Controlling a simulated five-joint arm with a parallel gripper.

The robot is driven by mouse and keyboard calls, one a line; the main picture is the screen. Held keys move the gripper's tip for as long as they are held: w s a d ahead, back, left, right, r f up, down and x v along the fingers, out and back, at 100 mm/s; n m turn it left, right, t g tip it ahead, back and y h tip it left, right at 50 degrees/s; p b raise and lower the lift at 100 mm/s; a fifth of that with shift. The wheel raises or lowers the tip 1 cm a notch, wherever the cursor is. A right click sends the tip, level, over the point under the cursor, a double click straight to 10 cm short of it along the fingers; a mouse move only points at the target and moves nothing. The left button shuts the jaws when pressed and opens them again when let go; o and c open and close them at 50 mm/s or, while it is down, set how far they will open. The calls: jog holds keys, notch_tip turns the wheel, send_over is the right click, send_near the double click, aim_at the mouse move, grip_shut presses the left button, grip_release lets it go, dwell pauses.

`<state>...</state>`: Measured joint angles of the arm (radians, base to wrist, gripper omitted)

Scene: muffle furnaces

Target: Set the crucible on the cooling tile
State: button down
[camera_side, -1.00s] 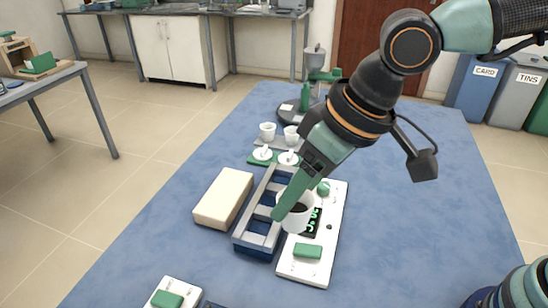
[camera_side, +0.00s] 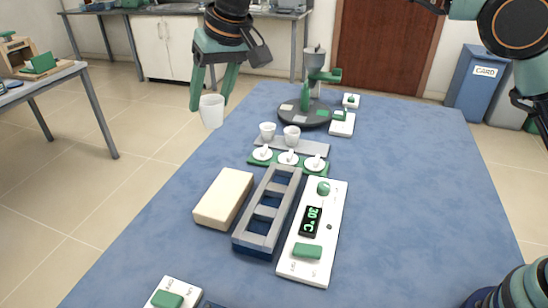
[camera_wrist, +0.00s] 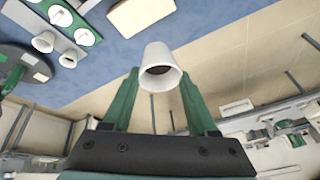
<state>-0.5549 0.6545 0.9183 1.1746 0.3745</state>
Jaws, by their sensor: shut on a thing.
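The white crucible (camera_side: 211,112) is held in the air, roughly upright, beyond the table's left edge. My gripper (camera_side: 212,100) is shut on it, with one green finger on each side. In the wrist view the crucible (camera_wrist: 159,62) sits between the fingertips (camera_wrist: 160,78), its dark inside showing. A plain cream block (camera_side: 224,198), which looks like the cooling tile, lies flat and bare on the blue table, lower and nearer the side camera than the crucible. In the wrist view the block (camera_wrist: 143,14) shows at the top, apart from the crucible.
Beside the block are a grey slotted frame (camera_side: 253,238) and a white panel (camera_side: 332,226) reading 30 °C. Behind stand two white cups (camera_side: 267,131) on a grey plate, white lids (camera_side: 288,158) on a green strip, and a dark round stand (camera_side: 316,122). The table's right side is clear.

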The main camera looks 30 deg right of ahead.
jog(key=w+d, duration=0.1)
jog(key=w, duration=0.2)
send_over(225, 191)
notch_tip(225, 191, down, 21)
jog(key=shift+s+r, duration=0.1)
dwell(0.5)
jog(key=shift+c, duration=0.9)
grip_release()
